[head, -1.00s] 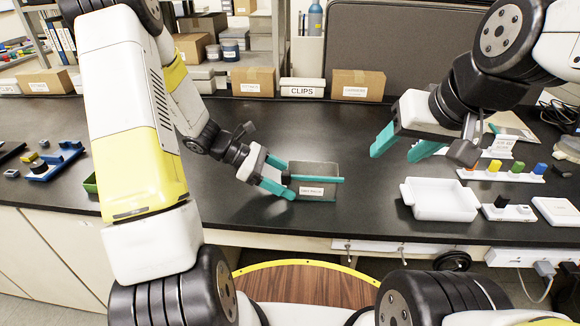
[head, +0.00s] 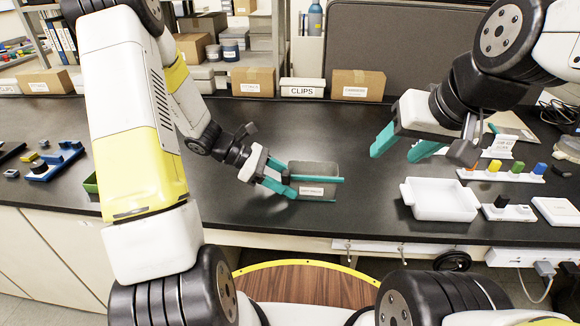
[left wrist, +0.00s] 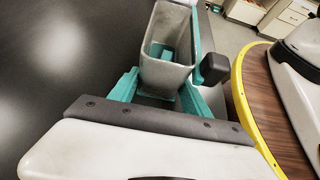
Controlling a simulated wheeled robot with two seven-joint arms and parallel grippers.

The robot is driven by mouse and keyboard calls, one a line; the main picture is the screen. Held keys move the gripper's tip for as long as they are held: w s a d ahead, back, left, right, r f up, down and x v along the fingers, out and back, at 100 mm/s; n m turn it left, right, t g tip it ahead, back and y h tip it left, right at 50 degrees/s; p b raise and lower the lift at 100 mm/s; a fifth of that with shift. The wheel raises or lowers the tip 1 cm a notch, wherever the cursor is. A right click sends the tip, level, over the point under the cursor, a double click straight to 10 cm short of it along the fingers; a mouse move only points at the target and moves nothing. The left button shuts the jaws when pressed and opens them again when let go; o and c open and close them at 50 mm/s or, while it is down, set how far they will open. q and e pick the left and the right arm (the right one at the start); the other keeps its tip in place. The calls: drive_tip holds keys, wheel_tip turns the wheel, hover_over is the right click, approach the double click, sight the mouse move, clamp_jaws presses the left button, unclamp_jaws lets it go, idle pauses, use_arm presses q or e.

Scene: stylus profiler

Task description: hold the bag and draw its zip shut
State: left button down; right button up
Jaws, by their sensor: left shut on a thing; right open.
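The bag is a grey open-topped pouch (head: 318,169) with teal strips and a white label on its front, standing on the dark bench at the centre. A small black block (head: 286,178), which looks like the zip's slider, is at the left end of the near strip. My left gripper (head: 291,183) is shut on the bag's left end. In the left wrist view the bag (left wrist: 165,70) is gaping between its teal fingers, and the black block (left wrist: 214,68) is beside the right finger. My right gripper (head: 394,156) is open and empty, above the bench right of the bag.
A white tray (head: 442,212) stands right of the bag, with racks of coloured pieces (head: 500,172) beyond it. Boxes (head: 357,85) line the back of the bench. A blue holder (head: 55,163) is at the left. The bench's front edge is close to the bag.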

use_arm(q)
drive_tip(key=c, duration=1.3)
unclamp_jaws()
clamp_jaws()
